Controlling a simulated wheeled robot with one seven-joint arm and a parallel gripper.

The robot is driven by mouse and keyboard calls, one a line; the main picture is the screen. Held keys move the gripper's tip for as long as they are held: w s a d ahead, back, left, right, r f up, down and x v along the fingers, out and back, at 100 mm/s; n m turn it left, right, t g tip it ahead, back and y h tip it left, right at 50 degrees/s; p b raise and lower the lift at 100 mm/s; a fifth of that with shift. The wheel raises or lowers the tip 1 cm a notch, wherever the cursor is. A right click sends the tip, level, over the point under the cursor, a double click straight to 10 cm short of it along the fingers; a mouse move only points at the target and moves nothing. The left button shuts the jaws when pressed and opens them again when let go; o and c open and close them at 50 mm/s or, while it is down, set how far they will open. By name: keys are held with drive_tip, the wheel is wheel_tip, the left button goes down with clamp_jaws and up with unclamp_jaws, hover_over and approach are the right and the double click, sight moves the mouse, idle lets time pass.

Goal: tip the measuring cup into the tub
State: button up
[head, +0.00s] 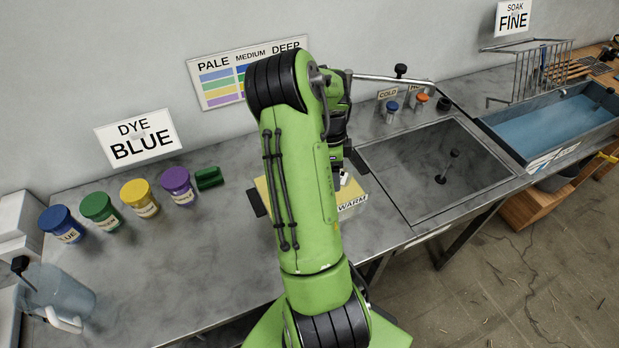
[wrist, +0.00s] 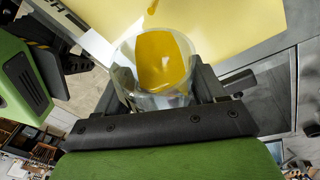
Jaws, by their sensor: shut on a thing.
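The measuring cup (wrist: 178,98) is clear and holds yellow liquid (wrist: 162,60) in the wrist view. My gripper (wrist: 157,84) is shut on it, one finger on each side. The cup looks tilted over the tub, its mouth toward the tub's pale yellow contents (wrist: 245,30). A short darker yellow streak (wrist: 152,7) shows beyond the cup's rim; I cannot tell whether it joins the cup. In the head view the tub (head: 352,205), labelled WARM, sits on the counter, partly behind my arm. My arm hides most of the gripper and cup there.
Blue (head: 61,224), green (head: 101,211), yellow (head: 140,198) and purple (head: 178,186) dye jars stand left of the tub. A clear jug (head: 58,290) is at the far left. A sink (head: 435,165) lies right of the tub, with a blue-filled trough (head: 555,125) beyond it.

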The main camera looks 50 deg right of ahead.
drive_tip(key=shift+w+a+r+g+p, duration=0.2)
drive_tip(key=shift+w+r+g+p, duration=0.1)
drive_tip(key=shift+w+g, duration=0.1)
idle(0.4)
drive_tip(key=shift+w+a+r+g+h+p, duration=0.15)
drive_tip(key=shift+r+g+h+p, duration=0.1)
drive_tip(key=shift+g+h, duration=0.3)
drive_tip(key=shift+w+r+g+h+p, duration=0.2)
drive_tip(key=shift+g+h, duration=0.15)
drive_tip(key=shift+g, duration=0.4)
idle(1.0)
